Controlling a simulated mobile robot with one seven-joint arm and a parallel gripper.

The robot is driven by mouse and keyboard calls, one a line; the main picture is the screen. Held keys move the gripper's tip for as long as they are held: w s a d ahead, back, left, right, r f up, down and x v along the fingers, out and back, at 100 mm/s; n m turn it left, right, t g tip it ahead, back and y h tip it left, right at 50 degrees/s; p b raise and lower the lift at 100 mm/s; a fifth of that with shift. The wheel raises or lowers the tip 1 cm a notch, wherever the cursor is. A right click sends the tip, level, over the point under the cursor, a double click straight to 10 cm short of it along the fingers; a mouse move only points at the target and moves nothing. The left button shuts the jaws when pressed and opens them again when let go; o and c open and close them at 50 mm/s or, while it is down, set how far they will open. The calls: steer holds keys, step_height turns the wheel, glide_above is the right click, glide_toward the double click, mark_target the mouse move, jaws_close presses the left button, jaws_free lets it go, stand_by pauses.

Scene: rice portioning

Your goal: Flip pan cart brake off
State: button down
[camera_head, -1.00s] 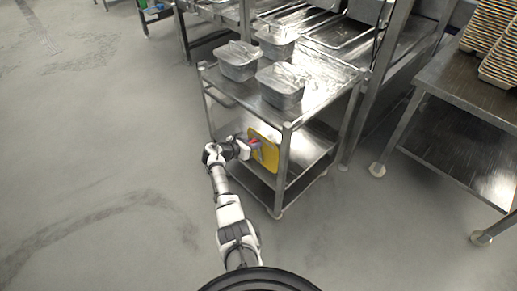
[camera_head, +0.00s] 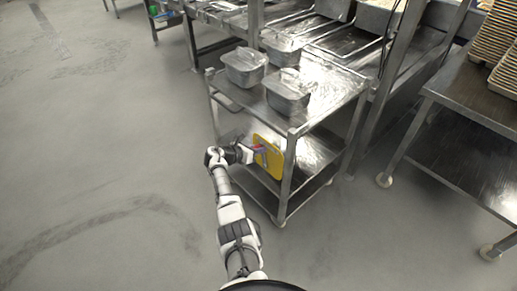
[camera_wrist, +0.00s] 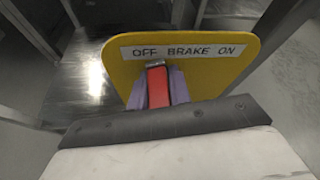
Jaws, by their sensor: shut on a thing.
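The pan cart (camera_head: 297,131) is a steel cart with shelves and a yellow brake plate (camera_head: 272,164) on its near side. In the wrist view the yellow plate (camera_wrist: 215,68) has a white label (camera_wrist: 184,51) reading "OFF BRAKE ON". A red brake lever (camera_wrist: 157,88) with a metal tip stands just below the label, left of its middle, towards OFF. My gripper (camera_wrist: 160,91) is shut on the red lever, with purple-grey fingers on either side. In the head view my gripper (camera_head: 254,153) is at the plate, and the lever is mostly hidden.
Several lidded metal pans (camera_head: 288,91) stand on the cart's top. A steel counter (camera_head: 340,38) is behind it. A table (camera_head: 470,108) with stacked trays (camera_head: 506,62) stands at the right. The floor (camera_head: 90,130) at the left is clear.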

steer(key=shift+s+d+f, duration=0.1)
steer(key=shift+s+f, duration=0.1)
steer(key=shift+f, duration=0.3)
steer(key=c, duration=1.7)
jaws_free()
steer(key=o, duration=0.3)
steer(key=shift+w+f, duration=0.1)
steer(key=shift+w, duration=0.05)
steer(key=shift+o, duration=0.2)
steer(key=shift+r, duration=0.25)
steer(key=shift+a+r, duration=0.15)
steer(key=shift+a, duration=0.15)
steer(key=v, duration=1.3)
steer(key=shift+s+p, duration=0.3)
steer(key=shift+p, duration=0.1)
